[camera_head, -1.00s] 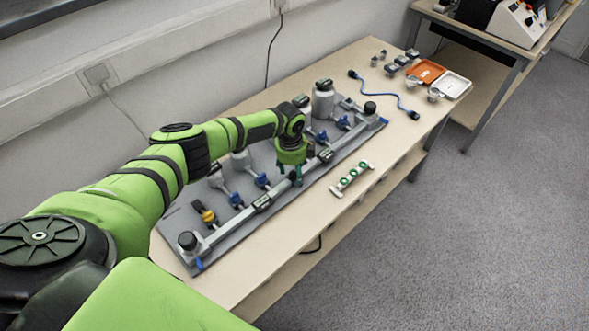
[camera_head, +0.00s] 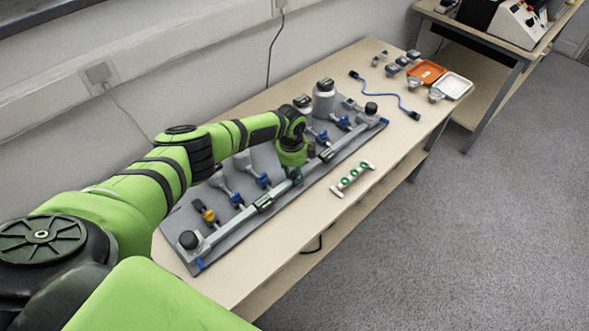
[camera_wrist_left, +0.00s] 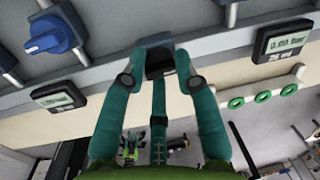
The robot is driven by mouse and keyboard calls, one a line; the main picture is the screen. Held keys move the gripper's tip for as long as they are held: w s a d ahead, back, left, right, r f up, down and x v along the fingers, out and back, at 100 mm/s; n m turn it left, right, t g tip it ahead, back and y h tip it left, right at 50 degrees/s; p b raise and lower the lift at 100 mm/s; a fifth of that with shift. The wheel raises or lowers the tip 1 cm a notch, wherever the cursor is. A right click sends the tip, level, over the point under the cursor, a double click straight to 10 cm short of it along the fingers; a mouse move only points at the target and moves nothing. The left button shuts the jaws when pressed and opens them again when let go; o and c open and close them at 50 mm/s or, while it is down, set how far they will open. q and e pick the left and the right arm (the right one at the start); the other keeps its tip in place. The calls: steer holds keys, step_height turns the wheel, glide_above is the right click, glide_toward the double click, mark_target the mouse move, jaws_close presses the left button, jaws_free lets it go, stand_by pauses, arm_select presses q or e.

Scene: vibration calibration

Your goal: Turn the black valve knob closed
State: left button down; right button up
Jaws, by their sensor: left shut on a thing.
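My left gripper (camera_head: 294,175) points down onto the middle of the grey pipe along the front of the board (camera_head: 237,237). In the left wrist view its teal fingers (camera_wrist_left: 158,66) close around a dark block, the black valve knob (camera_wrist_left: 158,58), between two small displays. My right gripper is not in view.
Black round caps stand at the pipe's near end (camera_head: 188,240) and far end (camera_head: 371,108). Blue valves (camera_head: 236,199) and a yellow one (camera_head: 209,216) sit behind the pipe. A rack with green rings (camera_head: 352,178) lies in front. A blue cable (camera_head: 385,92) lies at the far right.

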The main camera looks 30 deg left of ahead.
arm_select(q)
steer(key=shift+d+n, duration=0.25)
steer(key=shift+n, duration=0.25)
steer(key=n, duration=0.2)
steer(key=shift+n, duration=0.3)
steer(key=n+p, duration=0.1)
steer(key=n, duration=0.4)
steer(key=shift+w+d+y, duration=0.1)
steer(key=shift+y, duration=0.2)
steer(key=n, duration=0.5)
steer(key=shift+w+g, duration=0.1)
steer(key=shift+g, duration=0.2)
steer(key=shift+w+r+n+y, duration=0.1)
steer(key=shift+n+y, duration=0.2)
steer(key=shift+n, duration=1.5)
steer(key=c, duration=0.9)
jaws_free()
